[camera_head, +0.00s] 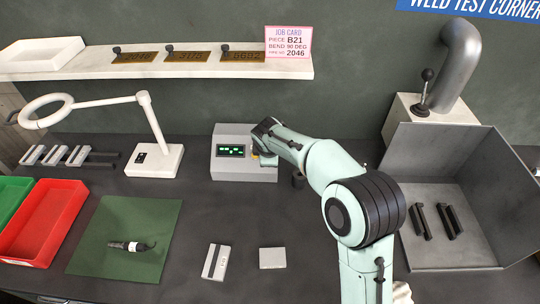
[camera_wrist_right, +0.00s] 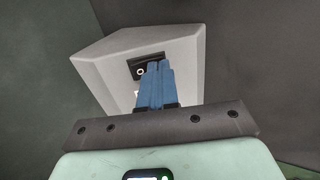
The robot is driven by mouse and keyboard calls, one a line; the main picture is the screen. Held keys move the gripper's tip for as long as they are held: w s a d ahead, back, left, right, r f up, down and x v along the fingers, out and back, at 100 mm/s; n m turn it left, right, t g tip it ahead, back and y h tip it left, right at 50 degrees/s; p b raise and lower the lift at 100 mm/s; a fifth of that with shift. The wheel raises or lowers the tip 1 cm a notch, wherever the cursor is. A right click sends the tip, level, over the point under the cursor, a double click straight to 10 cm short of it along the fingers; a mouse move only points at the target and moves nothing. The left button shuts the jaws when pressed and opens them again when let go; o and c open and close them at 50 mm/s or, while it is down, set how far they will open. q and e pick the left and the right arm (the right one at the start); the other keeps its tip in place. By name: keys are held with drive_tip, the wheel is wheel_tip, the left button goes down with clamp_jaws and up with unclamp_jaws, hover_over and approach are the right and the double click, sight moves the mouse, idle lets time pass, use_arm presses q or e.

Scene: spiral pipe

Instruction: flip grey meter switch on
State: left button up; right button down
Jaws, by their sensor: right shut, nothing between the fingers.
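The grey meter (camera_head: 228,171) stands on the bench at the back middle, its small dark screen (camera_head: 231,150) showing green marks. My right arm reaches across to the meter's right side, and my right gripper (camera_head: 258,152) is at its front face, mostly hidden by my wrist there. In the right wrist view the blue fingers of my right gripper (camera_wrist_right: 154,68) are shut with nothing between them. They lie over a black switch plate (camera_wrist_right: 137,72) with a white ring mark on the meter (camera_wrist_right: 110,52). The fingers hide most of the switch, so its position and any contact are unclear. My left gripper is out of view.
A magnifier lamp (camera_head: 155,160) stands left of the meter. A shelf (camera_head: 90,66) with a job card (camera_head: 289,42) runs above. A grey open box (camera_head: 440,250) is at right, a green mat (camera_head: 110,255) and red tray (camera_head: 42,225) at left. Two light blocks lie in front.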

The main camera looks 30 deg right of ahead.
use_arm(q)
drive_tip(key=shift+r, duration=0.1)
use_arm(e)
drive_tip(key=shift+r+p, duration=0.55)
drive_tip(key=shift+r, duration=0.15)
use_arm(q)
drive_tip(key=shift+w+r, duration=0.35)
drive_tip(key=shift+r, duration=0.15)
